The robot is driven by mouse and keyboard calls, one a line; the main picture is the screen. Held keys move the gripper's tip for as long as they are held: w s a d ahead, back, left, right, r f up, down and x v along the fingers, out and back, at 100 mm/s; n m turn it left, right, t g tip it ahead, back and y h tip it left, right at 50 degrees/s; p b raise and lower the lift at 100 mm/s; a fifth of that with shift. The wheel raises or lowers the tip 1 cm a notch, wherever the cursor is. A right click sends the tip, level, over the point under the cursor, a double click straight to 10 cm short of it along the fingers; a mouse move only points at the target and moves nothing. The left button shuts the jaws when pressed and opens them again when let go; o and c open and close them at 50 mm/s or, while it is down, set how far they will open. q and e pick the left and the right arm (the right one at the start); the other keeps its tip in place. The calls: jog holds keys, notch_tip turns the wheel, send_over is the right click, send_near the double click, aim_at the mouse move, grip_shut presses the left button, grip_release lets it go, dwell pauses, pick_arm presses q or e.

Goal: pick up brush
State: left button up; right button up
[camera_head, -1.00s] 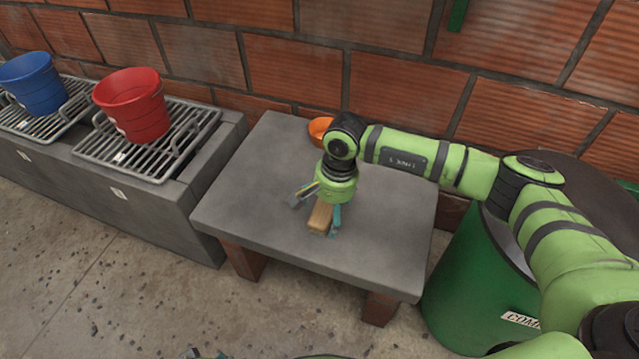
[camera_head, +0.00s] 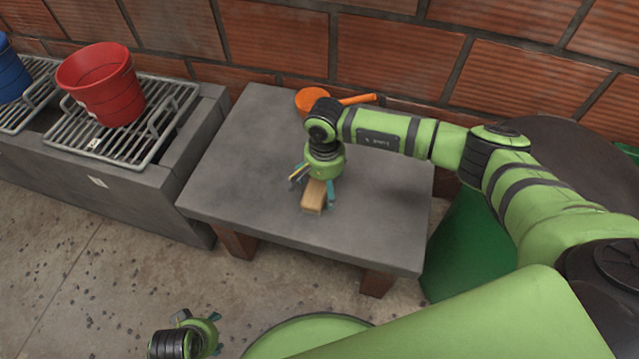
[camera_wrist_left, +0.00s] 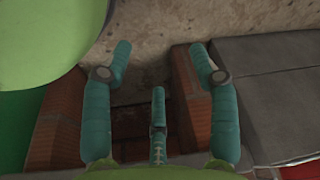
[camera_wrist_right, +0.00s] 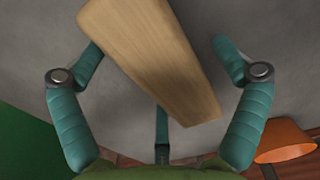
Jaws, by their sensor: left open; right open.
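The brush, seen as a pale wooden block (camera_head: 313,197), lies on the grey stone table; I cannot see any bristles. My right gripper (camera_head: 315,184) points down over the brush, with its teal fingers open on either side of it. In the right wrist view, the wooden block (camera_wrist_right: 155,60) runs between the spread fingers, and I see no finger closed on it. My left gripper (camera_head: 202,328) is low at the bottom left, in front of the table, open and empty. The left wrist view shows its spread fingers (camera_wrist_left: 160,58) over floor and brick.
An orange pan-like dish with a handle (camera_head: 313,99) sits at the table's back edge. A red bucket (camera_head: 103,85) and a blue bucket (camera_head: 12,75) stand on metal grates at left. A green bin (camera_head: 465,250) stands right of the table (camera_head: 225,180).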

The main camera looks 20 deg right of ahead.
jog(key=c, duration=1.3)
jog(key=shift+r, duration=0.1)
